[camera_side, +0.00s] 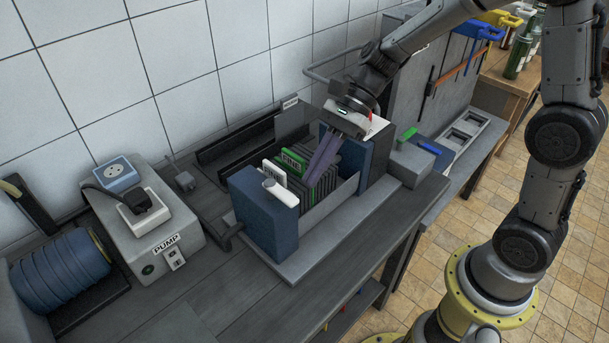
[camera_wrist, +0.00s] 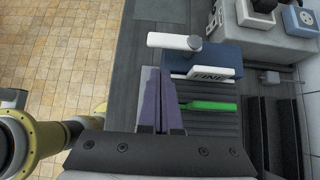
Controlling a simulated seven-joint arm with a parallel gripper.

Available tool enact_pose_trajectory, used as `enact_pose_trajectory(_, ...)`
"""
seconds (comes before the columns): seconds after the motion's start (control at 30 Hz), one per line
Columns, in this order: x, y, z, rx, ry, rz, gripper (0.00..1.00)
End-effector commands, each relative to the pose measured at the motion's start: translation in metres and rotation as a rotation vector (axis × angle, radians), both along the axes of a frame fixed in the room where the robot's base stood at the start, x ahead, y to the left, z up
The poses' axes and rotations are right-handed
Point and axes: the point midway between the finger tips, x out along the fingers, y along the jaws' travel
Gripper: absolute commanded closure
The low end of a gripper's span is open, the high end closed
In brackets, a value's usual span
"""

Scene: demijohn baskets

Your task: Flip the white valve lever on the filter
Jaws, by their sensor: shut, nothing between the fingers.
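The filter's near-left blue end block (camera_side: 262,220) carries the white valve lever (camera_side: 280,191), a pale bar lying across its top. In the wrist view the white lever (camera_wrist: 172,41) lies sideways, with a grey round pivot at its right end, over the blue block (camera_wrist: 215,60). My gripper (camera_side: 312,182) has long purple fingers pointing down over the filter's plate pack, to the right of the lever and apart from it. In the wrist view my gripper's fingers (camera_wrist: 161,72) are together and empty, below the lever in the picture.
A plate marked FINE (camera_wrist: 210,74) and a green plate (camera_wrist: 208,105) stand near the fingers. A grey pump box (camera_side: 150,228) with a plug and blue socket sits left of the filter. The front bench (camera_side: 230,310) is bare.

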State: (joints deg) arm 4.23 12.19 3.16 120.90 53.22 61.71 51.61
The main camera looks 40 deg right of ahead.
Motion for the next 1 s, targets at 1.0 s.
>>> enact_pose_trajectory(1.0,-0.003,0.03,0.001,0.0,-0.001,-0.056,1.0)
